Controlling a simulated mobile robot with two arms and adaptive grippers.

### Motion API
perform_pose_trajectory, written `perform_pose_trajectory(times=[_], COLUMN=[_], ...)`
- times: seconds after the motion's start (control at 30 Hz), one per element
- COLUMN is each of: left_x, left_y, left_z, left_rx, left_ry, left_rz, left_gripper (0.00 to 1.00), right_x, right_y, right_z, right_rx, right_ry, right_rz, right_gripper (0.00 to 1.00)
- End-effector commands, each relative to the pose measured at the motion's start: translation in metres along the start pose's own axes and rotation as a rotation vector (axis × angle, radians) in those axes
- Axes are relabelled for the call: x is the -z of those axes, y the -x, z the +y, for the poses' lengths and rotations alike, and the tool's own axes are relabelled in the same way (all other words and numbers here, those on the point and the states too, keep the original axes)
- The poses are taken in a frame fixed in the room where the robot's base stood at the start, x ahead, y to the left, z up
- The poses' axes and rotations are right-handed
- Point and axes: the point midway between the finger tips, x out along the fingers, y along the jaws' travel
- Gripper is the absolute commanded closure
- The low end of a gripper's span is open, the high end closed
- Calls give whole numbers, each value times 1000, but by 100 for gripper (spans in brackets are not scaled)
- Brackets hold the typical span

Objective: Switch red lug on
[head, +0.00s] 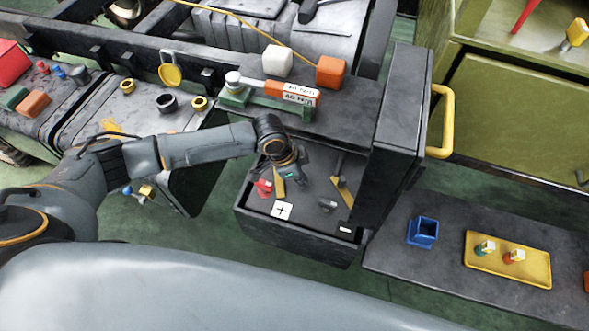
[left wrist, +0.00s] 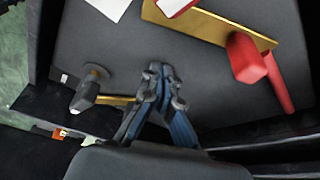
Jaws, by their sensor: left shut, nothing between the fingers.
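The red lug (head: 263,188) sits at the left inside the open dark box (head: 300,235), beside a brass strip (head: 279,186). In the left wrist view the red lug (left wrist: 250,62) is at the right, its red body partly over the end of a brass bar (left wrist: 208,22). My left gripper (head: 301,177) reaches down into the box, to the right of the red lug. Its fingers (left wrist: 160,72) are shut with nothing between them, and apart from the lug. My right gripper is in neither view.
A white plus label (head: 282,211) is in front of the lug. A dark lug (head: 327,205) and a second brass strip (head: 343,195) are at the right in the box. The box's upright dark door (head: 397,120) stands at the right. A yellow tray (head: 508,262) is beyond.

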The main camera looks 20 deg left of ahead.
Motion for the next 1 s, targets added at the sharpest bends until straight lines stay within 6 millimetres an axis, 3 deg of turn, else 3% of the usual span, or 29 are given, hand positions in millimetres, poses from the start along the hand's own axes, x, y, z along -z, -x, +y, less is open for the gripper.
perform_pose_trajectory(times=[0.1, 0.3, 0.7, 1.0], left_x=[-19, -36, -38, -47], left_y=[7, 12, 13, 17], left_z=[-1, 0, 0, 2], left_rx=[1, 1, 0, -1], left_ry=[2, -1, -1, 1], left_rz=[-4, -2, -1, -1], left_gripper=[100, 100, 100, 100], right_x=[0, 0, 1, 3], right_y=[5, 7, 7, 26], right_z=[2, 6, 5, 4], right_rx=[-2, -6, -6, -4], right_ry=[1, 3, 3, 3], right_rz=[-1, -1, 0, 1], right_gripper=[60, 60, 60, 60])
